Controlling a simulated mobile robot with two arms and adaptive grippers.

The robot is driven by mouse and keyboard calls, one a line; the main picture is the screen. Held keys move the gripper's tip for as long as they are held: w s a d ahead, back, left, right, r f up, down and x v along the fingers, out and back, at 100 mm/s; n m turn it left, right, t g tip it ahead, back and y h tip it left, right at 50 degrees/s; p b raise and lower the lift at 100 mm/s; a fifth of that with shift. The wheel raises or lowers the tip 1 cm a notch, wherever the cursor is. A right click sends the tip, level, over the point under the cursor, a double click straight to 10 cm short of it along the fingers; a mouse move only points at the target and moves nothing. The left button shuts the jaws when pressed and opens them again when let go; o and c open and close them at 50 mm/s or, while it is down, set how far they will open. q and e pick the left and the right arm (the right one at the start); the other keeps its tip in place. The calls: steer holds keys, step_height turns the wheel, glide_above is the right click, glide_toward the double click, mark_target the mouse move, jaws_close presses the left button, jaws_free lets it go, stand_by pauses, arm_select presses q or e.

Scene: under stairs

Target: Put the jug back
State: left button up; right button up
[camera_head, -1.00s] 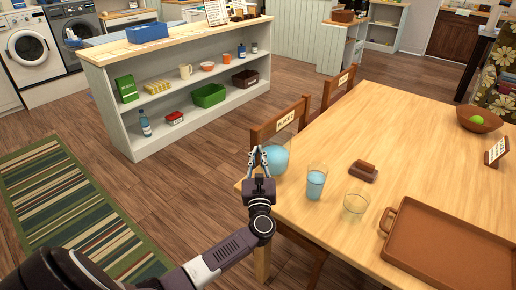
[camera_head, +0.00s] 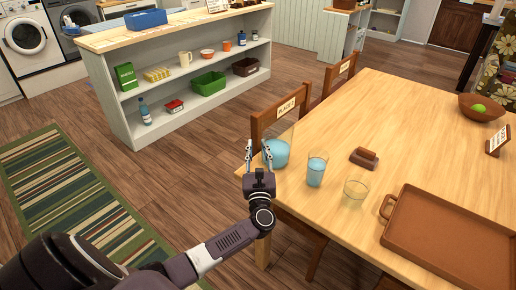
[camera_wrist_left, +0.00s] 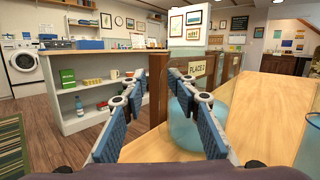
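The jug (camera_head: 277,153) is clear and rounded, with blue water in it. It stands on the near left corner of the wooden table (camera_head: 350,110). My left gripper (camera_head: 257,147) is open and empty at this corner, its right finger overlapping the jug's left side in the head view. My right gripper is not in view.
A chair labelled PLACE 2 (camera_head: 284,108) stands behind the jug. A white shelf unit (camera_head: 127,102) holds several items.

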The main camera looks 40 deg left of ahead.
arm_select(q)
steer(key=shift+r, duration=0.1)
steer(key=shift+r, duration=0.1)
steer(key=v, duration=1.2)
steer(key=shift+w, duration=0.1)
